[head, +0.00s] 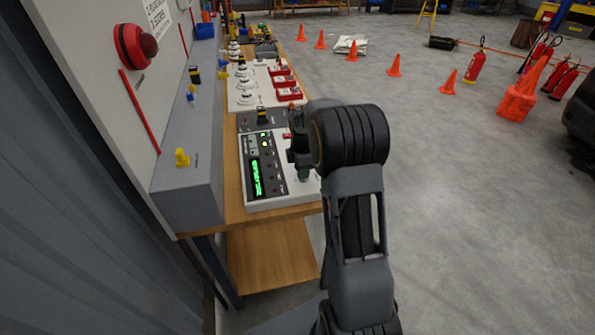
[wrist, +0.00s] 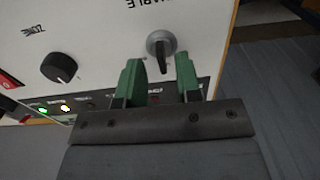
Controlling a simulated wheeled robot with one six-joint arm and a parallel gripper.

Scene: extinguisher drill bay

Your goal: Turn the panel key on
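The control panel (head: 287,202) with a green lit display sits on the near end of the wooden bench. My gripper (wrist: 159,62) has two green fingers, spread apart with a clear gap. The key lies in line with that gap, its lower part reaching between the fingertips; I see no contact. In the head view, my gripper (head: 302,165) is over the panel's right side, and the arm hides the key.
A black knob (wrist: 59,67) is left of the key, with lit indicators (wrist: 64,108) below it. A grey box (head: 185,150) with yellow and blue switches stands left of the panel. Red-button units (head: 285,82) lie farther along the bench. The floor to the right is clear nearby.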

